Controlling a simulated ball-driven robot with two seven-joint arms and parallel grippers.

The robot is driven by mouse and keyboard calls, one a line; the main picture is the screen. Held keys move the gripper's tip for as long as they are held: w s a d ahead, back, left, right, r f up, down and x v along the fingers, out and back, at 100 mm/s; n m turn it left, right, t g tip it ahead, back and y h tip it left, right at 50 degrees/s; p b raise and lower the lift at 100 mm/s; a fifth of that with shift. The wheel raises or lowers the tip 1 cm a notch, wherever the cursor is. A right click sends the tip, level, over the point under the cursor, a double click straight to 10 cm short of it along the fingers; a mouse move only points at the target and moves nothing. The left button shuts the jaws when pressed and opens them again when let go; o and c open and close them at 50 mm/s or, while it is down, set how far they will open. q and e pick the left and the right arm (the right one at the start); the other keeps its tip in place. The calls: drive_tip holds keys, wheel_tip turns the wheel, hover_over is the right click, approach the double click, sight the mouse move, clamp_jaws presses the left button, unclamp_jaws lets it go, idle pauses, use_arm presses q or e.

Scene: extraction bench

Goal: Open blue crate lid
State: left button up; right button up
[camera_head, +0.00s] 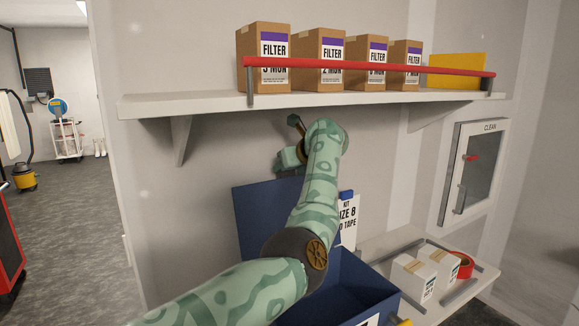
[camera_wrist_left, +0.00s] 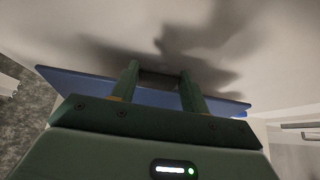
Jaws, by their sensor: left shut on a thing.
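The blue crate (camera_head: 365,285) stands at the bottom centre of the head view, its dark inside showing. Its blue lid (camera_head: 258,215) is raised and stands near upright at the back, by the wall. My left arm crosses in front of both and hides part of them. My left gripper is at the lid's top edge, its fingers hard to see in the head view. My right gripper is not in view.
A shelf (camera_head: 210,103) with several filter boxes (camera_head: 318,60) and a red rail (camera_head: 370,67) hangs above my arm. Right of the crate, a lower shelf holds white boxes (camera_head: 412,278) and red tape (camera_head: 463,263). A CLEAN cabinet (camera_head: 475,170) is on the right wall.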

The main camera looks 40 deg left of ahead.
use_arm(q)
drive_tip(key=shift+a+r, duration=0.1)
drive_tip(key=shift+r, duration=0.25)
drive_tip(key=o, duration=1.4)
drive_tip(key=shift+s, duration=0.1)
drive_tip(key=shift+f, duration=0.1)
drive_tip(key=s+d+b, duration=0.1)
drive_tip(key=s+d, duration=0.1)
drive_tip(key=d, duration=0.4)
drive_tip(key=s+d+r, duration=0.1)
drive_tip(key=s+d, duration=0.2)
drive_tip(key=d, duration=0.4)
drive_tip(key=shift+s+d+r+b, duration=0.25)
drive_tip(key=shift+s+r+b, duration=0.05)
drive_tip(key=shift+b, duration=0.05)
